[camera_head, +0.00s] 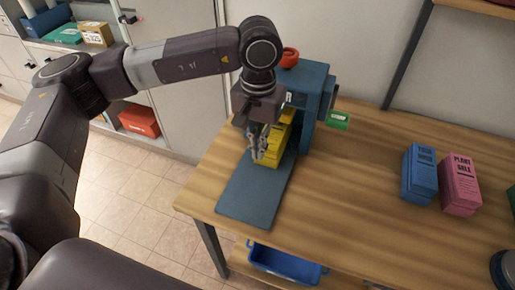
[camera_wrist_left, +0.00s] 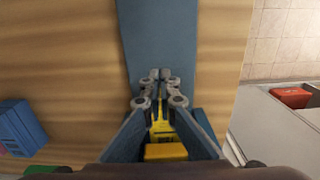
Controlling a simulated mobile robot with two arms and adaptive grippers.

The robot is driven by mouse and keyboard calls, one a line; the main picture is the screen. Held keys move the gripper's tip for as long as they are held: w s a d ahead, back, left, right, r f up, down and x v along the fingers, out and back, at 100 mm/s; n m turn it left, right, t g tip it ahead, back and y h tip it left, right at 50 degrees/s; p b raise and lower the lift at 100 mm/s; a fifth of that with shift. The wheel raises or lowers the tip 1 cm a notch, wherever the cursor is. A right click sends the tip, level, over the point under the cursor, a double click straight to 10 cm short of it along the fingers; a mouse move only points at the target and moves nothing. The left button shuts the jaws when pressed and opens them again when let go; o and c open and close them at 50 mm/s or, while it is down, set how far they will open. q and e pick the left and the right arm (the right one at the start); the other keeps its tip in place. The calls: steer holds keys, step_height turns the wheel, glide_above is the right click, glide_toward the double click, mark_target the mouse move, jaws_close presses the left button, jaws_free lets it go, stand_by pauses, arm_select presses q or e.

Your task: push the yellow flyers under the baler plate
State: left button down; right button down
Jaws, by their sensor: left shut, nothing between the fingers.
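The yellow flyers (camera_head: 270,160) are a stack on the flat blue-grey bed (camera_head: 248,200) of the blue baler (camera_head: 315,85), at its mouth. My left gripper (camera_head: 262,155) points down over the front of the stack, shut and empty. It covers part of the stack, and I cannot tell whether it touches it. In the left wrist view the shut fingertips (camera_wrist_left: 160,76) are over the bed, and yellow flyers (camera_wrist_left: 165,152) show between the finger links. The baler plate is hidden behind my wrist. My right gripper is not in view.
A blue stack (camera_head: 420,175) and a pink stack (camera_head: 460,185) stand on the wooden table (camera_head: 350,185) to the right. A green tag (camera_head: 338,121) is beside the baler. A blue bin (camera_head: 285,264) is below the table. The table between baler and stacks is clear.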

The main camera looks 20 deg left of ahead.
mark_target(269, 162)
arm_select(q)
step_height(269, 162, down, 9)
steer(key=shift+r+p, duration=0.15)
steer(key=shift+p, duration=1.05)
steer(key=shift+w+r+p, duration=0.1)
steer(key=shift+w+p, duration=0.4)
steer(key=shift+w, duration=1.5)
